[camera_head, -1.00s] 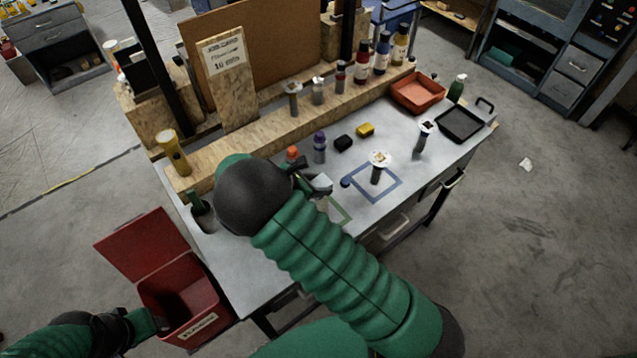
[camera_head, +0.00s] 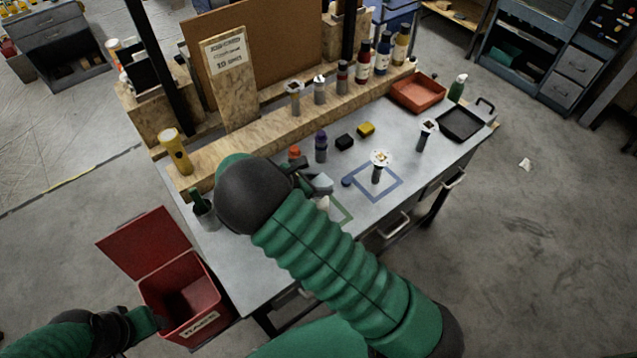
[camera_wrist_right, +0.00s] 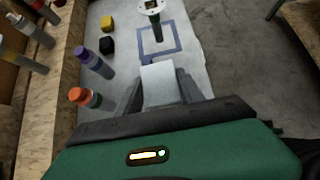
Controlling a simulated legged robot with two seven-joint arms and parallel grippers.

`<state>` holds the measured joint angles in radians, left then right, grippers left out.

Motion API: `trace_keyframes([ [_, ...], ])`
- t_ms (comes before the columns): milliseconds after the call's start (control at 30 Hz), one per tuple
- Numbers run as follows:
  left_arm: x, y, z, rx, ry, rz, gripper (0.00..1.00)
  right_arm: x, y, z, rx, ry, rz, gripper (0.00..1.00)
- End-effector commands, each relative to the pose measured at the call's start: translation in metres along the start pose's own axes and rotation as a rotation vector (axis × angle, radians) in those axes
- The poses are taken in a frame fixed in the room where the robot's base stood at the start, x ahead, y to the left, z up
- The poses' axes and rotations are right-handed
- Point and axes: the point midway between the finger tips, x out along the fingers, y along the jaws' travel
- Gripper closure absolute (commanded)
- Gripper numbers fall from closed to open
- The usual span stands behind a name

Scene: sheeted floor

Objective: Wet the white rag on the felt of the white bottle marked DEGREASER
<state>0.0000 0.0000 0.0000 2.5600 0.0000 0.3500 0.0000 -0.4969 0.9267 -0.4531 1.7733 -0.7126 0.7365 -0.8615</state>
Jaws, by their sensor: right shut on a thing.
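My right gripper (camera_head: 318,186) is over the work table, its fingers partly hidden by my wrist in the head view. In the right wrist view, the right gripper (camera_wrist_right: 158,95) is shut on a flat white piece, which looks like the white rag (camera_wrist_right: 160,80). A bit of white shows below the fingers in the head view. No bottle label reading DEGREASER can be made out. An orange-capped bottle (camera_wrist_right: 85,97) and a purple-capped bottle (camera_wrist_right: 93,62) stand left of the gripper. My left gripper (camera_head: 154,320) is at the lower left by the red bin; its fingers are unclear.
A blue square outline (camera_head: 378,183) surrounds a stand with a white round top (camera_head: 381,158). Black (camera_head: 344,142) and yellow (camera_head: 366,129) blocks lie behind. Several bottles line the wooden ledge. An orange tray (camera_head: 418,92) and black tray (camera_head: 460,124) are at the right. The red bin (camera_head: 190,310) is open.

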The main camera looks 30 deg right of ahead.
Motion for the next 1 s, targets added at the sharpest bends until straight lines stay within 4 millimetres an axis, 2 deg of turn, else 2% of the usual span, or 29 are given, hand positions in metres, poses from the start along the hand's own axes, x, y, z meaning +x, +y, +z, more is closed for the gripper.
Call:
trace_keyframes([
  [133,-0.007,0.0,-0.002,0.0,0.0,0.0,0.47,-0.005,0.0,0.005,0.0,0.0,0.0,0.95],
  [767,-0.062,0.0,-0.015,0.0,0.0,0.0,0.47,-0.047,0.0,0.05,0.0,0.0,0.0,0.95],
  [1000,-0.062,0.0,-0.015,0.0,0.0,0.0,0.47,-0.048,0.0,0.051,0.0,0.0,0.0,0.95],
])
